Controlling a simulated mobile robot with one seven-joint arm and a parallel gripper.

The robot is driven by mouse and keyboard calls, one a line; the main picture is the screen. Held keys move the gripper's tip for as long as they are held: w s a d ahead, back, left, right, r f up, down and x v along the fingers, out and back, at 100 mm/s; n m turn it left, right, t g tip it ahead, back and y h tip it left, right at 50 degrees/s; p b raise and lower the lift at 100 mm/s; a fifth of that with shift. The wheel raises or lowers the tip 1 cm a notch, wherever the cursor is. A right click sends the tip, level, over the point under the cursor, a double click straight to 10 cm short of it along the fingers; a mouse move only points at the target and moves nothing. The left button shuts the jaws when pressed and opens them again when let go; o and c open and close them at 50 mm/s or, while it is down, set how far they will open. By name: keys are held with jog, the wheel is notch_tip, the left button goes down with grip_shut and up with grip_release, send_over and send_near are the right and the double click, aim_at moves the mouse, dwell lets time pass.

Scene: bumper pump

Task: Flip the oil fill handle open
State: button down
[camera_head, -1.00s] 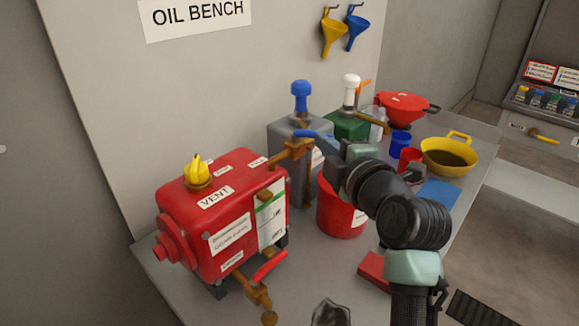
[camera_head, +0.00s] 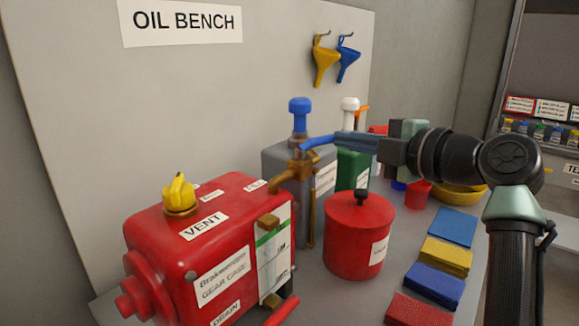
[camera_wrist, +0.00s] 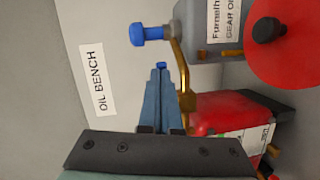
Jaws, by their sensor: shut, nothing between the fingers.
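The red gear case (camera_head: 215,240) stands at lower left with a brass fill pipe (camera_head: 284,182) rising at its back right. A bright blue lever, which looks like the fill handle (camera_head: 312,143), is at the pipe's top and partly hidden by my fingers. My gripper (camera_head: 335,139) is shut and empty, reaching in from the right, its tips at or very near the lever. In the wrist view the shut blue fingers (camera_wrist: 162,98) point at a small bright blue end (camera_wrist: 161,65), left of the brass pipe (camera_wrist: 181,65). Contact cannot be told.
A grey oil can with a blue-topped pump (camera_head: 300,112) stands right behind the pipe. A red lidded pot (camera_head: 358,235) stands below my fingers. Folded cloths (camera_head: 445,256) lie at right. A yellow vent cap (camera_head: 179,193) tops the case. The wall is behind.

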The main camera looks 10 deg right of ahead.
jog(key=shift+w+b, duration=0.35)
jog(key=shift+w, duration=1.2)
jog(key=shift+w+a, duration=0.1)
jog(key=shift+a, duration=0.05)
